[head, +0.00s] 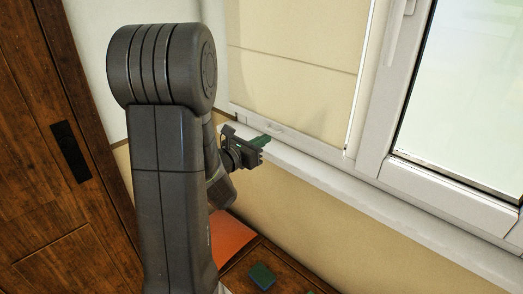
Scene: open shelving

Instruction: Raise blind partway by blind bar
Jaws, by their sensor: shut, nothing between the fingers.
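A beige blind (295,65) hangs down over the left window pane, with a horizontal seam across it. A pale bar (315,145) runs along its lower edge, close to the white sill. My gripper (264,141) has green fingers and is in front of the sill, just below the left part of the bar. It is shut and empty. It appears apart from the bar, but the exact gap in depth cannot be told. My arm hides the area to the left of the gripper.
A white sill (400,225) runs below the window. An uncovered pane (470,110) is at right. A wooden cabinet (45,150) stands at left. Below, an orange flat thing (232,240) and a small dark green-blue block (262,276) lie on a wooden surface.

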